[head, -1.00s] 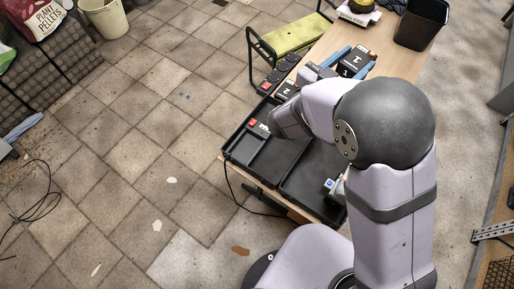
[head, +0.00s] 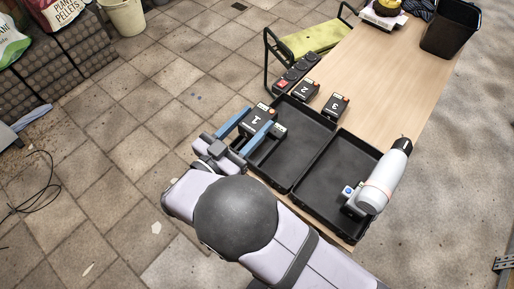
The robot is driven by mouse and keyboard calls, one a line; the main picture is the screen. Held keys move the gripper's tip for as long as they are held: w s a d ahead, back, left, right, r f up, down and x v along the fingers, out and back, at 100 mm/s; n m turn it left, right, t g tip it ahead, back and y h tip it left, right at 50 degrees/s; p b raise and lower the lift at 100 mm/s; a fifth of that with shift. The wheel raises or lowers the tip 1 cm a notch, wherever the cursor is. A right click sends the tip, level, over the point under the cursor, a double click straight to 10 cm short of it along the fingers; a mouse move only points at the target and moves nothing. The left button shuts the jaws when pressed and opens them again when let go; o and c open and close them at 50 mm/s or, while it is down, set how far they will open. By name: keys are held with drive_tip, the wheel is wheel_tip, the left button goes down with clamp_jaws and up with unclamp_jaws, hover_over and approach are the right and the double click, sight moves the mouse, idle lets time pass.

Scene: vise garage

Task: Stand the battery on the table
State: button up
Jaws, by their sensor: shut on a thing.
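A black battery marked 1 (head: 257,120), with a red and white end, is between the blue fingers of my gripper (head: 250,127), one finger on each side. My gripper is shut on it at the left end of the left tray (head: 318,124). The height of the battery above the table cannot be told. Two similar black batteries, marked 2 (head: 305,90) and 3 (head: 336,104), rest on the wooden table (head: 386,68) behind the trays. My gripper and arm hide part of the left tray.
A black right tray (head: 345,222) adjoins the left one. A white and grey tool-like object with a blue button (head: 377,182) lies at its right side. A black strip with a red part (head: 292,74) lies by the table's left edge. Bare table lies beyond the batteries.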

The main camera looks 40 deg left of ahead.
drive_tip(key=shift+s, duration=0.1)
drive_tip(key=shift+f, duration=4.8)
drive_tip(key=shift+f, duration=0.2)
drive_tip(key=o, duration=1.4)
drive_tip(key=s+b, duration=0.2)
drive_tip(key=s, duration=0.9)
drive_tip(key=shift+b, duration=0.35)
drive_tip(key=shift+o, duration=0.5)
drive_tip(key=shift+s+d, duration=0.1)
drive_tip(key=shift+s, duration=0.4)
